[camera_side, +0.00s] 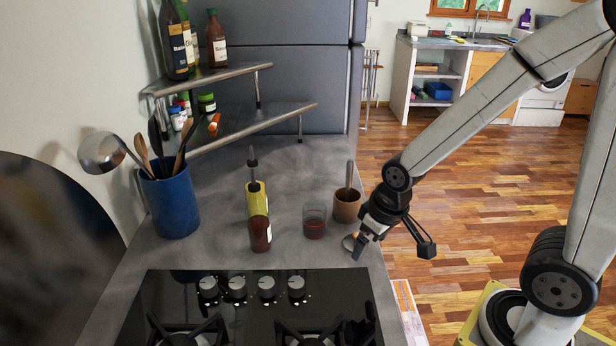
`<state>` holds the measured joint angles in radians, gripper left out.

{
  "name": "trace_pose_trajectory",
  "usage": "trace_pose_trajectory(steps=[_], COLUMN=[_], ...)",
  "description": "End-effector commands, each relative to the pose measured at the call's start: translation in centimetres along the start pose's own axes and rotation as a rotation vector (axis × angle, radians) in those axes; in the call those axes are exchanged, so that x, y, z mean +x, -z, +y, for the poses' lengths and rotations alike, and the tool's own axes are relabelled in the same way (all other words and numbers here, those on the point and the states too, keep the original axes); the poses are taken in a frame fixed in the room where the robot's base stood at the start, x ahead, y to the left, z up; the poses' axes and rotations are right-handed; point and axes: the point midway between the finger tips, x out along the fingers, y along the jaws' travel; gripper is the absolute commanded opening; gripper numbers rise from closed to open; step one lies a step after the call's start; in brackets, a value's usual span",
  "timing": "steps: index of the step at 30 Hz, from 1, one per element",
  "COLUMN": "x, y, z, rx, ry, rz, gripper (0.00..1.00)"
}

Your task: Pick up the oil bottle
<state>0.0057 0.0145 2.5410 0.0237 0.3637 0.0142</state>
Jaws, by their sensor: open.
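A yellow bottle with a dark pouring spout (257,199), which looks like the oil bottle, stands upright on the grey counter. A dark red-brown bottle (260,235) stands in front of it and hides its lower part. My gripper (393,250) is open, with its fingers spread wide and nothing between them. It is at the counter's right edge, well to the right of the yellow bottle and apart from it.
A glass with red contents (314,224) and a brown cup with a pestle-like handle (347,206) stand between bottle and gripper. A blue utensil crock (171,205) is left, a black hob (250,310) in front, a metal shelf (262,119) behind.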

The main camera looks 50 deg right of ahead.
Motion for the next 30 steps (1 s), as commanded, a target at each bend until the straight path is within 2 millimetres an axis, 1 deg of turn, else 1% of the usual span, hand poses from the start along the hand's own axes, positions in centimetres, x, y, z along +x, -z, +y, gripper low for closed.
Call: trace_pose_trajectory(steps=[5, 8, 11, 17, 18, 23, 26, 30], x=[0.6, 1.1, 1.8, 3.3, 3.5, 4.6, 5.2, 5.9], y=[1.8, 3.5, 5.5, 10.4, 11.4, 15.7, 18.5, 22.5], z=[0.1, 0.0, -0.1, -0.5, -0.5, -0.5, -0.2, 0.7], rx=[0.174, 0.335, 0.529, 0.922, 0.998, 1.284, 1.447, 1.652], ry=[0.030, 0.063, 0.111, 0.238, 0.268, 0.401, 0.497, 0.648], rz=[-0.045, -0.086, -0.138, -0.258, -0.283, -0.391, -0.467, -0.580], gripper=[1.00, 1.00, 1.00, 1.00, 1.00, 1.00, 1.00, 1.00])
